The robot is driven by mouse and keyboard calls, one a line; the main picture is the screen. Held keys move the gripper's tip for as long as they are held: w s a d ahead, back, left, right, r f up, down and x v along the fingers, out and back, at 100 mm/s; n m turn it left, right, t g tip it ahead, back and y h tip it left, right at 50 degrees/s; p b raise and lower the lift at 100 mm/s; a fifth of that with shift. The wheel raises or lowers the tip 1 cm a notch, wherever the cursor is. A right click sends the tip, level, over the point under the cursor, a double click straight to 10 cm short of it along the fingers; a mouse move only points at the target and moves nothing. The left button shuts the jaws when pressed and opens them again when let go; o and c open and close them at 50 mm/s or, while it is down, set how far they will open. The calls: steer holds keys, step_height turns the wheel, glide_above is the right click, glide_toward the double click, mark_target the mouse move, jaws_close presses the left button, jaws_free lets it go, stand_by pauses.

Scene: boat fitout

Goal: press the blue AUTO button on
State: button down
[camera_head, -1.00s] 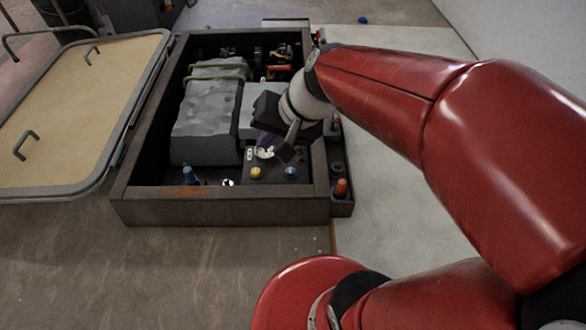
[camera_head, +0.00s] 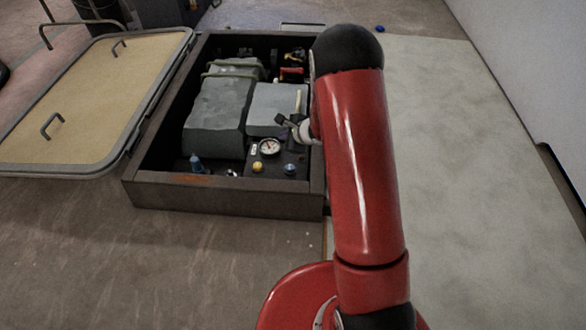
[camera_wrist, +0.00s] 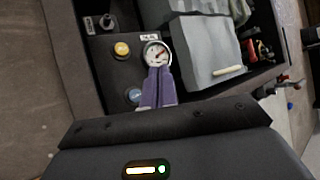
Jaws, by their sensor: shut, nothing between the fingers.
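The blue button (camera_head: 290,170) sits on a dark panel at the front right corner inside the open box. It also shows in the wrist view (camera_wrist: 133,96), just left of my fingertips. Any lettering on it is too small to read. My gripper (camera_wrist: 158,90) is shut and empty, its purple fingers in front of the panel. The fingertips appear between the blue button and the round white gauge (camera_wrist: 155,54); I cannot tell whether they touch anything. In the head view my gripper (camera_head: 296,128) is partly hidden and lies beyond the button.
A yellow button (camera_head: 257,167) is left of the blue one. Grey blocks (camera_head: 218,112) fill the box's middle. The box's dark front wall (camera_head: 225,196) stands near the panel. A tan hatch lid (camera_head: 85,95) lies open at left. Pale floor at right is clear.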

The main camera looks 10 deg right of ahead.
steer(key=m, duration=0.2)
glide_above(292, 169)
steer(key=shift+h, duration=0.4)
step_height(292, 169, down, 5)
steer(key=shift+r, duration=0.2)
step_height(292, 169, down, 9)
steer(key=b, duration=0.4)
steer(key=shift+r, duration=0.15)
steer(key=shift+f, duration=0.2)
stand_by(1.3)
steer(key=shift+f, duration=0.2)
